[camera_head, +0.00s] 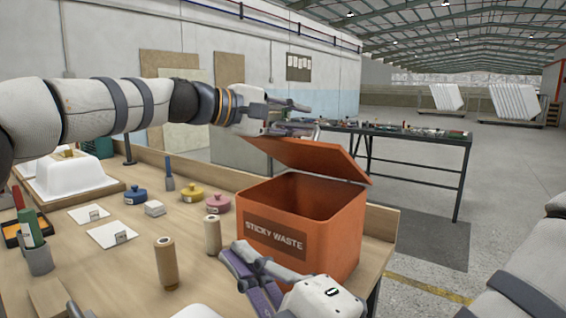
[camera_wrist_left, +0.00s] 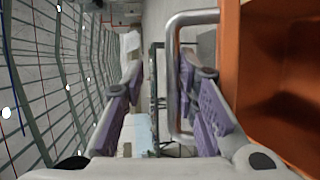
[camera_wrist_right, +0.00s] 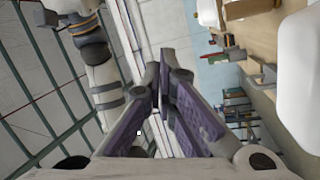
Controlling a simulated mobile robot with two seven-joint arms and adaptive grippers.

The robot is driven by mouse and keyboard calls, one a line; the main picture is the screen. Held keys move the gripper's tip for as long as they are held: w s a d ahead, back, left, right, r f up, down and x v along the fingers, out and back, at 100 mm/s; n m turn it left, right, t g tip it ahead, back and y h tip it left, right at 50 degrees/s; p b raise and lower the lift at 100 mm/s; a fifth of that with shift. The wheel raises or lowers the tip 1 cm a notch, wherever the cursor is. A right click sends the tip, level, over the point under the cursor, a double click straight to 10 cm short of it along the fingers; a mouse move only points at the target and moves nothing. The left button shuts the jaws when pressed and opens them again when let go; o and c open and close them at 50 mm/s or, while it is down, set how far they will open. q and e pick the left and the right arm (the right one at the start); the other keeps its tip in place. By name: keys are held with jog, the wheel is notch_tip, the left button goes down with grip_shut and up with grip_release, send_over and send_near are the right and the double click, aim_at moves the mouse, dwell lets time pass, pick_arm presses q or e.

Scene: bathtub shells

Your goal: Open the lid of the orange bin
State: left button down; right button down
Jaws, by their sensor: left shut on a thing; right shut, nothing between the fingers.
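The orange bin (camera_head: 320,238), labelled "STICKY WASTE", stands at the right end of the wooden table. Its orange lid (camera_head: 310,159) is partly raised and tilted, and the dark inside shows below it. My left gripper (camera_head: 304,119) is above the lid's raised edge, shut on the metal lid handle. The handle (camera_wrist_left: 178,75) lies between the fingers in the left wrist view, with the orange lid at the right. My right gripper (camera_head: 240,256) is shut and empty in front of the bin's front face; its fingers (camera_wrist_right: 168,65) are together in the right wrist view.
A wooden spool (camera_head: 212,235) and a taller one (camera_head: 167,262) stand left of the bin. A black-framed table (camera_head: 410,134) with small items stands beyond.

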aim_at(311, 150)
pick_arm(q)
jog(key=shift+w+d+r, duration=0.1)
jog(key=shift+d+r, duration=0.05)
jog(key=shift+r, duration=0.25)
pick_arm(e)
jog(key=w+d+r+n+y, duration=0.1)
jog(key=w+d+r+n, duration=0.1)
jog(key=w+d+n, duration=0.45)
jog(key=w+d+r+n, duration=0.35)
jog(key=w+n, duration=0.35)
jog(key=n, duration=0.3)
jog(key=f+x, duration=0.1)
jog(key=x, duration=0.8)
jog(key=shift+w+g, duration=0.2)
jog(key=shift+g, duration=0.2)
jog(key=shift+a, duration=0.1)
